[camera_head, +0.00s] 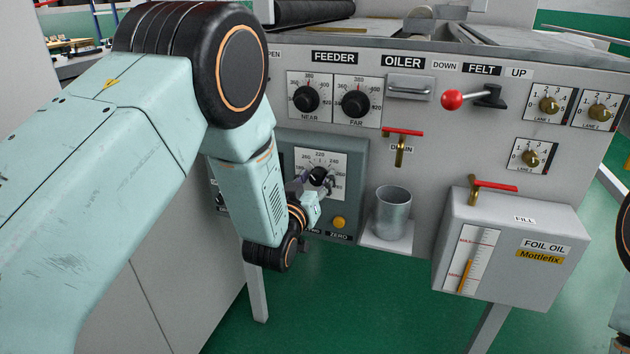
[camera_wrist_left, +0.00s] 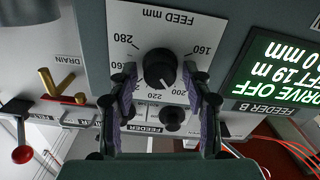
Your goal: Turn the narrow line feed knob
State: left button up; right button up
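The black feed knob (camera_wrist_left: 159,69) sits on a white dial plate marked FEED mm (camera_wrist_left: 165,25), which appears upside down in the left wrist view. A pale mark on the knob points toward the lower side, near 220. In the head view the knob (camera_head: 318,176) is partly covered by my left gripper (camera_head: 312,190). In the left wrist view my left gripper (camera_wrist_left: 160,82) is open, one finger on each side of the knob. A gap shows between each fingertip and the knob. My right gripper is not in view.
A lit screen (camera_wrist_left: 280,75) stands beside the dial. A yellow button (camera_head: 338,222) is below it. Two feeder knobs (camera_head: 306,98) (camera_head: 355,104) and a red-handled drain tap (camera_head: 402,135) are above. A metal cup (camera_head: 392,212) and foil oil box (camera_head: 510,240) stand to the right.

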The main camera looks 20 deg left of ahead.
pick_arm(q)
jog(key=c, duration=0.9)
jog(key=shift+o, duration=0.2)
jog(key=m+p, duration=0.1)
jog(key=m, duration=0.2)
jog(key=shift+m, duration=0.4)
jog(key=shift+d+m+p, duration=0.1)
jog(key=shift+m+p, duration=0.5)
jog(key=shift+m, duration=1.3)
jog(key=o, duration=1.2)
jog(key=shift+c, duration=0.2)
